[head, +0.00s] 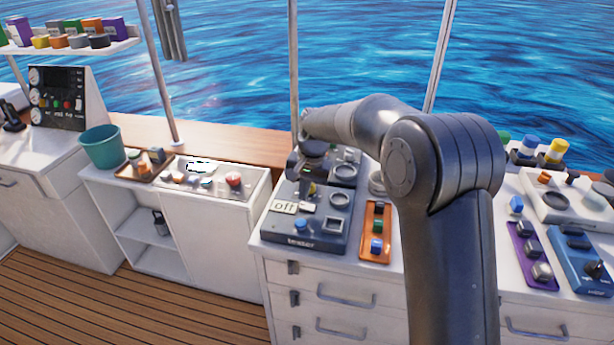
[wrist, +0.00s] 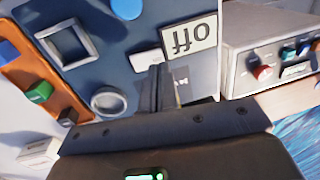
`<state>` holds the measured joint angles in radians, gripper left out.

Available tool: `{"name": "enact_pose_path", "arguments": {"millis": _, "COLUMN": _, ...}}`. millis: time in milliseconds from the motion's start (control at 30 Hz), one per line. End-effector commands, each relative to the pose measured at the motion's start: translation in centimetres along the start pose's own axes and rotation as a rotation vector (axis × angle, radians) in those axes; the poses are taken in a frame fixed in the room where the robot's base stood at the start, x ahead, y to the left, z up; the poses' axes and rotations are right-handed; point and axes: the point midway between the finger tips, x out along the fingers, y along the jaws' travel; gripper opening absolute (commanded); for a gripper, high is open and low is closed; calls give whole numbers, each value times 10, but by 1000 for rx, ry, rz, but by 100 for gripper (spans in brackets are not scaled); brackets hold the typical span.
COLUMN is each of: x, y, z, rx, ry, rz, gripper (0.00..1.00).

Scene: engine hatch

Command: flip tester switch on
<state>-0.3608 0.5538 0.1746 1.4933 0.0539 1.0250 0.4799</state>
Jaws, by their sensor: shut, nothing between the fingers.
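The tester (head: 330,238) is a dark blue box with a "tester" label on its front edge, standing on a white drawer cabinet. Its top also fills much of the wrist view (wrist: 100,50). A white sign reading "off" (head: 284,207) is on its left part and shows upside down in the wrist view (wrist: 188,38). A small white piece (wrist: 146,60) lies beside the sign, close to the fingertips. My gripper (wrist: 160,72) is shut and empty, low over the panel beside the sign. The fingers cover part of the panel, and I cannot clearly make out the switch lever or whether the fingers touch it.
A square frame (wrist: 67,43), a round ring (wrist: 108,101) and a blue round button (wrist: 126,8) are on the panel. An orange tray of coloured blocks (head: 376,232) stands right of the tester. A lower white counter with a control panel (head: 205,178) is at the left.

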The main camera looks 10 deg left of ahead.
Motion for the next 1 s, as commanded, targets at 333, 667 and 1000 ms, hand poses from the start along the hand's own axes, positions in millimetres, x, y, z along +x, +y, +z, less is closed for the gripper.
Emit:
{"name": "enact_pose_path", "arguments": {"millis": 333, "x": 20, "y": 0, "z": 0, "rx": 0, "ry": 0, "rz": 0, "gripper": 0}}
{"name": "enact_pose_path", "arguments": {"millis": 667, "x": 22, "y": -1, "z": 0, "rx": -2, "ry": -1, "rz": 17, "gripper": 0}}
{"name": "enact_pose_path", "arguments": {"millis": 1000, "x": 25, "y": -1, "z": 0, "rx": 0, "ry": -4, "rz": 52, "gripper": 0}}
